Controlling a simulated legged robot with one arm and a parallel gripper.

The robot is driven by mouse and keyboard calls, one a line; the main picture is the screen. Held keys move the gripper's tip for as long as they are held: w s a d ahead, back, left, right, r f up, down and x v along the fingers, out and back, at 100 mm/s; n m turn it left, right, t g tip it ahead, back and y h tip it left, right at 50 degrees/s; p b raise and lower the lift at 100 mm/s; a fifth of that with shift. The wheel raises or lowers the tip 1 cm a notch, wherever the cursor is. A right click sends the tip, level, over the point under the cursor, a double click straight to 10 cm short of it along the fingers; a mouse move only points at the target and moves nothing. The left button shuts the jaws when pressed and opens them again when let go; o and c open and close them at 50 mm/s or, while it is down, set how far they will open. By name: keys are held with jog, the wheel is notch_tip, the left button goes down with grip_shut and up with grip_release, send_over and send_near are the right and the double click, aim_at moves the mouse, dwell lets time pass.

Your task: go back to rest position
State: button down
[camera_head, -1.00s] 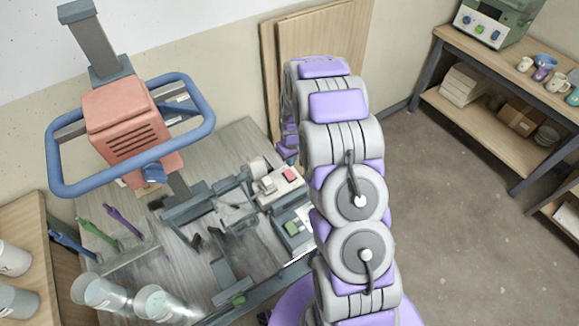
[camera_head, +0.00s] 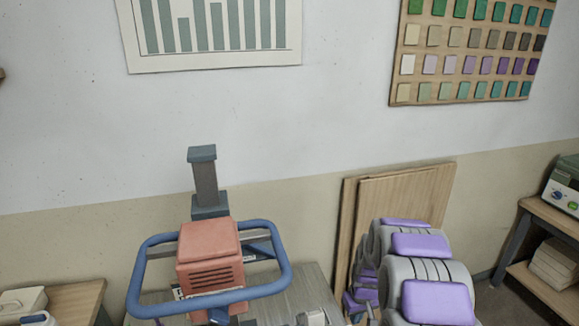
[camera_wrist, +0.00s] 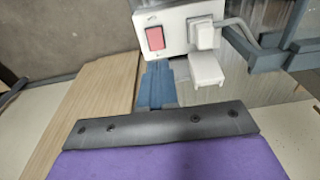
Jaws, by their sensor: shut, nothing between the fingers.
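My gripper (camera_wrist: 157,86) shows in the wrist view as blue-grey fingers shut together, with nothing between them. Its dark bar and purple housing fill the bottom of that view. The fingertips point at a white switch box (camera_wrist: 172,33) with a red rocker switch; whether they touch it I cannot tell. In the head view my grey and purple arm stands at the lower right, and the fingers are not discernible there.
A mixer machine with a salmon motor housing (camera_head: 210,255) and blue handle frame stands left of my arm. Wooden boards (camera_head: 400,200) lean on the wall behind it. A shelf (camera_head: 545,285) is at the right.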

jog(key=s+a+r+m+g, duration=0.1)
jog(key=s+a+r, duration=0.3)
jog(key=s+r, duration=0.45)
jog(key=s+a+r, duration=0.3)
jog(key=s+r, duration=0.4)
jog(key=r, duration=0.2)
jog(key=s+a+r, duration=0.1)
jog(key=s+r, duration=0.2)
jog(key=s, duration=0.8)
jog(key=s+a+r+m+g, duration=0.1)
jog(key=s+a+r, duration=0.1)
jog(key=s, duration=1)
jog(key=shift+r+g, duration=0.3)
jog(key=shift+r, duration=0.3)
